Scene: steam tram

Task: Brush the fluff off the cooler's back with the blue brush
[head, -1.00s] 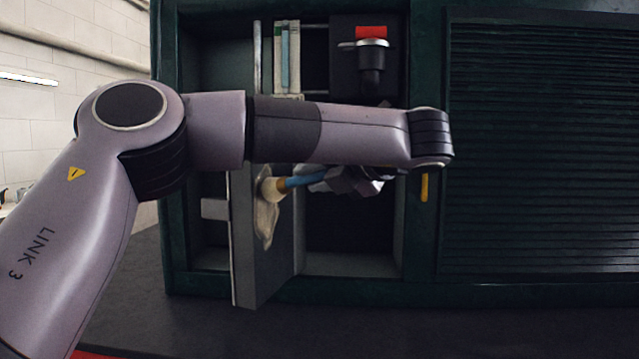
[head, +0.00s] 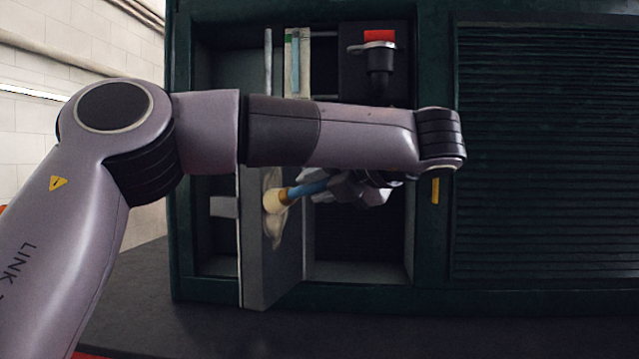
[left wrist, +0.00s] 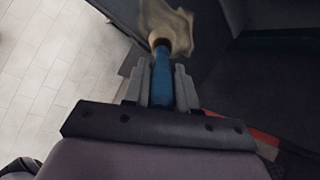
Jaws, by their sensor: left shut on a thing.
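My left gripper (head: 330,187) is shut on the blue brush (head: 307,190), holding it by its handle. The brush's pale bristle head (head: 275,201) points left and lies against or just in front of the beige fluff (head: 277,236). The fluff is a patch on the face of the grey upright panel (head: 262,275), which looks like the cooler's back. In the left wrist view the blue handle (left wrist: 162,82) sits between the two fingers and the fluff (left wrist: 168,20) shows behind the bristles. My left forearm hides the panel's upper part. My right gripper is not in view.
The dark green cabinet (head: 425,280) frames the open recess around the panel. A black fitting with a red top (head: 380,37) and a pale upright strip (head: 303,60) stand above my forearm. A yellow handle (head: 435,190) and slatted shutter (head: 540,150) are to the right.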

